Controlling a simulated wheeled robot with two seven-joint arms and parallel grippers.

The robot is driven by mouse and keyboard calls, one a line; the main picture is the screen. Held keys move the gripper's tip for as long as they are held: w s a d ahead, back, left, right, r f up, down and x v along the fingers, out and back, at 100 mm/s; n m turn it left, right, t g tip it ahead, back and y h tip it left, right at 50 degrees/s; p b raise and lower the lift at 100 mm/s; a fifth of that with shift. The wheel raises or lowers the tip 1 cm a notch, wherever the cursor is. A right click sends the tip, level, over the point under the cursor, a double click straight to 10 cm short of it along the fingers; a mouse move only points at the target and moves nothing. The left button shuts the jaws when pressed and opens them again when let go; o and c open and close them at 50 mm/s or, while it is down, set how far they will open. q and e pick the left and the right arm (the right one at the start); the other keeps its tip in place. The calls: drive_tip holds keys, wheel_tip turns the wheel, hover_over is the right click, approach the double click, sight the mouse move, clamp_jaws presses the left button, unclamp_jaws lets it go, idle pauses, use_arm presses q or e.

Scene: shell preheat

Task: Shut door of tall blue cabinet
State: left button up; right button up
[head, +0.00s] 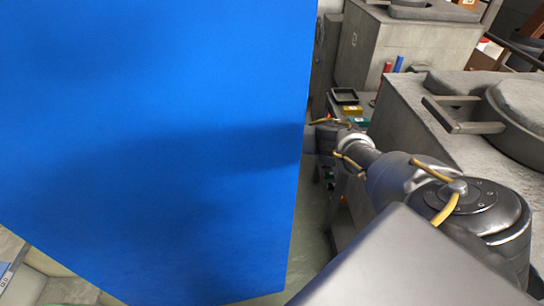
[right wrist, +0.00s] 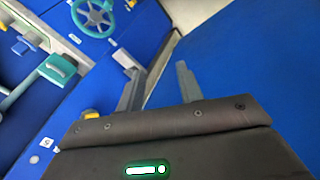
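A large flat blue panel (head: 150,120), which looks like the door of the tall blue cabinet, fills the left and middle of the head view. Its right edge runs nearly upright beside my right arm. My right forearm reaches behind that edge, so the gripper is hidden there. In the right wrist view my right gripper (right wrist: 160,73) has its two fingers apart with nothing clearly held between them. A plain blue surface (right wrist: 255,60), likely the same door, lies to the right of the fingers. I cannot tell whether a finger touches it. My left gripper is not in view.
Blue equipment with a teal handwheel (right wrist: 93,17) and a teal handle (right wrist: 58,68) is left in the right wrist view. Grey stone-like blocks (head: 440,110) with a round lid (head: 520,110) stand right of my arm. A narrow floor strip (head: 312,225) shows past the door edge.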

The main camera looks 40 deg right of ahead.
wheel_tip(320, 180, up, 11)
drive_tip(key=s+n+g, duration=0.3)
drive_tip(key=n, duration=0.2)
drive_tip(key=s+d+r+n+g+h, duration=0.1)
drive_tip(key=s+d+r+g+h, duration=0.1)
drive_tip(key=s+d+r, duration=0.35)
drive_tip(key=s+d+r+n+g+h, duration=0.1)
drive_tip(key=s+d+r+g+h, duration=0.15)
drive_tip(key=s+r, duration=0.5)
drive_tip(key=w+p+x, duration=0.1)
drive_tip(key=p+x, duration=0.1)
drive_tip(key=x, duration=0.7)
drive_tip(key=shift+a+f+y, duration=0.2)
drive_tip(key=shift+a+y, duration=0.15)
drive_tip(key=shift+y, duration=0.1)
drive_tip(key=shift+s, duration=0.1)
drive_tip(key=shift+c, duration=0.5)
clamp_jaws()
